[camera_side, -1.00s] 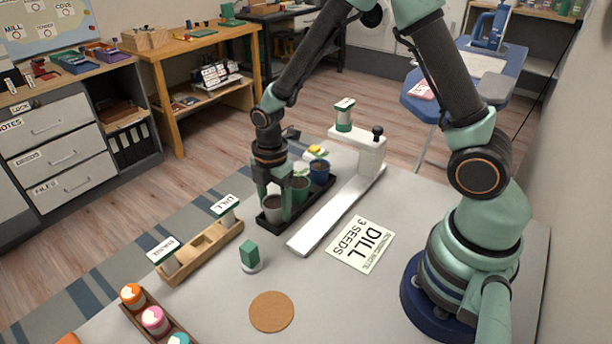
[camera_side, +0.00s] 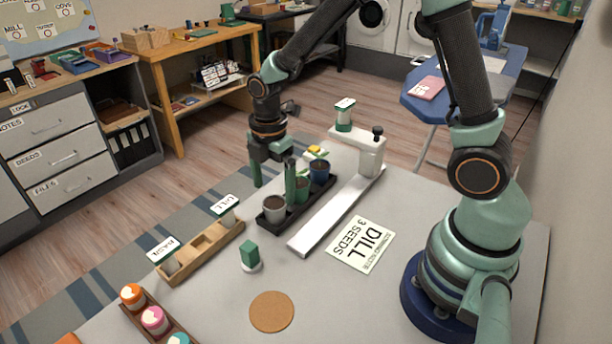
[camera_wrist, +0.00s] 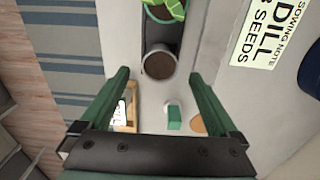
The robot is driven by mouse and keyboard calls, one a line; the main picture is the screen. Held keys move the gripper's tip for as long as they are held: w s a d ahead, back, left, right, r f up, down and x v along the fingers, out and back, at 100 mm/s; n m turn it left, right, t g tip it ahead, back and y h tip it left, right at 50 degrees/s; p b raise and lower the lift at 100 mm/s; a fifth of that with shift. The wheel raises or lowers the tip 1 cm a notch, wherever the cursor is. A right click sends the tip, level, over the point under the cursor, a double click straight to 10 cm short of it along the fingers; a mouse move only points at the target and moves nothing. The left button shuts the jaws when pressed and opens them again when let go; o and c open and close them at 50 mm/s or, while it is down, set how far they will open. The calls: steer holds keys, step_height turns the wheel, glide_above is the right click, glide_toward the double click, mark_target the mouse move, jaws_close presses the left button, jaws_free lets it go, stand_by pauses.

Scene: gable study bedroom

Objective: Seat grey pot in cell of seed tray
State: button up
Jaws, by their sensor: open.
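The grey pot (camera_side: 274,208) stands upright, with dark soil, at the near end of the black seed tray (camera_side: 309,208). I cannot see how deep its base sits in the cell. My gripper (camera_side: 273,195) is open and empty, its fingers above and to either side of the pot. In the wrist view the grey pot (camera_wrist: 160,62) shows beyond and between the fingertips of my gripper (camera_wrist: 158,75), apart from both. A green pot (camera_side: 303,190) and a blue pot (camera_side: 320,170) stand farther along the tray, the green one partly behind a finger.
A white bar with a post (camera_side: 340,208) lies right of the tray. A wooden rack (camera_side: 205,250) with labels stands to the left. A green block (camera_side: 249,255), a cork disc (camera_side: 271,311) and a sowing note (camera_side: 361,244) lie nearer. Bare table lies around the disc.

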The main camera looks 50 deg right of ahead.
step_height(320, 180, up, 6)
step_height(320, 180, up, 7)
steer(key=m+t, duration=0.2)
steer(key=m, duration=0.5)
glide_above(274, 204)
steer(key=s+d, duration=0.2)
steer(key=s, duration=0.2)
steer(key=s+d+r+m+t, duration=0.1)
steer(key=s+r+m+t, duration=0.2)
steer(key=m, duration=0.8)
steer(key=s+r, duration=0.1)
steer(key=s, duration=0.1)
steer(key=shift+s+d+t, duration=0.25)
steer(key=shift+s+t, duration=0.05)
steer(key=shift+s, duration=0.05)
